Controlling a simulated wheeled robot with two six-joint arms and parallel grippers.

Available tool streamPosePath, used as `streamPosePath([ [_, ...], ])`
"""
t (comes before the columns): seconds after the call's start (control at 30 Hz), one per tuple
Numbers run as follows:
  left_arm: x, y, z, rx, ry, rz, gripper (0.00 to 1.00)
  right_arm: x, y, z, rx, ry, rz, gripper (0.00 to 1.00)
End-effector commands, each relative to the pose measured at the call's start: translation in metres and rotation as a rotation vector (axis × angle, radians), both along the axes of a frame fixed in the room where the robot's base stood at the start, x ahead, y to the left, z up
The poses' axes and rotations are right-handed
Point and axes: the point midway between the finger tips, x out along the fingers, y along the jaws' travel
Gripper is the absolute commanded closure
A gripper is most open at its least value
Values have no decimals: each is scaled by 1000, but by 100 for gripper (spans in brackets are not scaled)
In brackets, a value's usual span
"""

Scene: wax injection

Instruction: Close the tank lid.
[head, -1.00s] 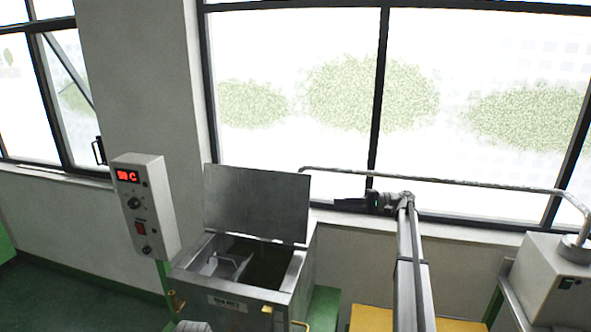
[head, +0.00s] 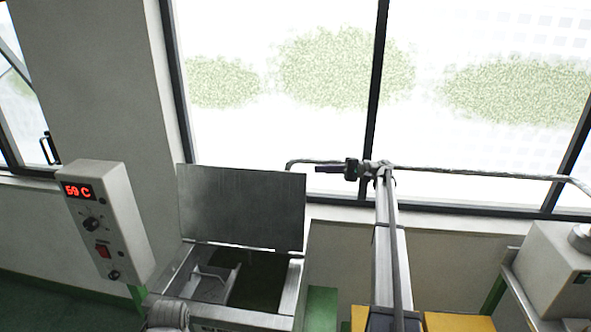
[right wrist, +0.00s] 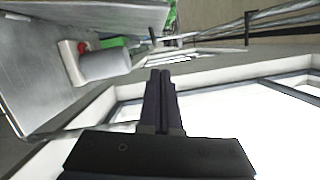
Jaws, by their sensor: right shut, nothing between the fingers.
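The tank lid (head: 243,208) is a flat grey metal plate. It stands open, raised near upright at the back edge of the tank (head: 289,303), whose dark opening shows below it. My right gripper (head: 318,169) is shut and empty. In the head view it points left, just right of the lid's upper right corner, with a small gap in the picture; contact or depth is unclear. Its closed fingers show in the right wrist view (right wrist: 160,80), where a grey metal panel at the left looks like the lid. My left gripper is not in view.
A control box (head: 105,220) with a red display reading 59 C stands left of the tank. A pale machine (head: 550,270) stands at the right, with a pipe (head: 470,173) running along the window. Windows and a sill lie behind the lid.

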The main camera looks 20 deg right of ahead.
Motion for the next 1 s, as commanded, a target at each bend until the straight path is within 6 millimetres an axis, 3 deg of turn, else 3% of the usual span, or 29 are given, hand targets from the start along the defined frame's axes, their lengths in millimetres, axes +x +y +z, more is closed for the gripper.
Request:
streamPosePath([
  [0.17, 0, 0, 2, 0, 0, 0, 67, 6, 21, 2, 0, 0, 2, 100],
  [0.57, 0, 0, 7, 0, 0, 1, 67, 34, 95, 7, 0, 0, 2, 100],
  [0.73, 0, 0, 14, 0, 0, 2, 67, 13, 107, 14, 0, 0, 0, 100],
  [1.0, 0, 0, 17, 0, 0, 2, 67, 2, 114, 17, -1, 0, 0, 100],
])
